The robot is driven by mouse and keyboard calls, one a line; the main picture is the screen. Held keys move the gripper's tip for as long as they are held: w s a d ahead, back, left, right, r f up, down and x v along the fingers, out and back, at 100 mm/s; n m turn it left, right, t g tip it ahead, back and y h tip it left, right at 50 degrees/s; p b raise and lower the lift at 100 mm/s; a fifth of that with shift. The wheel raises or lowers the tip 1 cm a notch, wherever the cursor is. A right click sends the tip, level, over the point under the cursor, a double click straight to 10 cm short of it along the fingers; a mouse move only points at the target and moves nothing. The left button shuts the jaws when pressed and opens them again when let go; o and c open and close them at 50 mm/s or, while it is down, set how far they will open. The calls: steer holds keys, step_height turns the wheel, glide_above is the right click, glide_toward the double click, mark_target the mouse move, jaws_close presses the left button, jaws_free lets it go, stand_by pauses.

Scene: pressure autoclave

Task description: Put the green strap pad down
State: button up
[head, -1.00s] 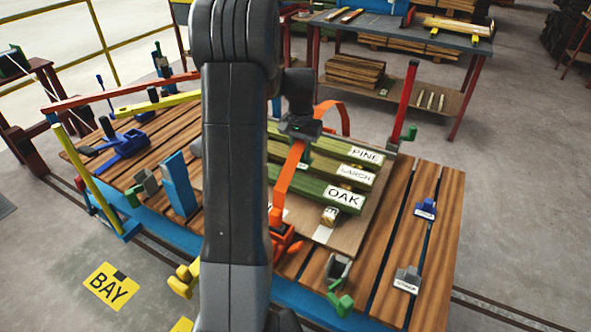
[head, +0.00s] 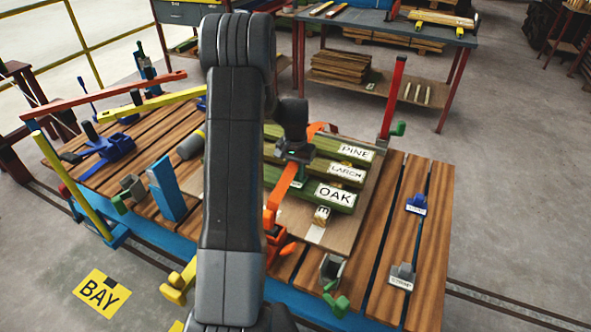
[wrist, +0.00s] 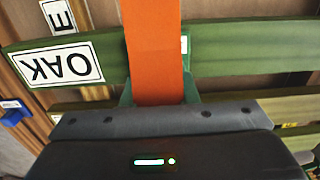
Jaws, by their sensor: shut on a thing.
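The green strap pad (wrist: 191,90) shows in the wrist view as green edges on both sides of the orange strap (wrist: 154,50), close in front of my gripper. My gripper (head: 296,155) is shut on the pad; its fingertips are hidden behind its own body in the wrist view. The strap runs across the green OAK beam (wrist: 65,62) and up to my gripper.
Green beams labelled PINE (head: 356,151), LARCH (head: 346,172) and OAK (head: 335,194) lie on a board. A red post (head: 394,98) stands behind them, right. Grey clamps (head: 332,270) sit at the front. The right slats (head: 385,235) are mostly clear.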

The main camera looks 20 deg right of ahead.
mark_target(295, 170)
steer(key=shift+f, duration=0.15)
steer(key=o, duration=1)
step_height(295, 170, up, 12)
steer(key=shift+r, duration=0.25)
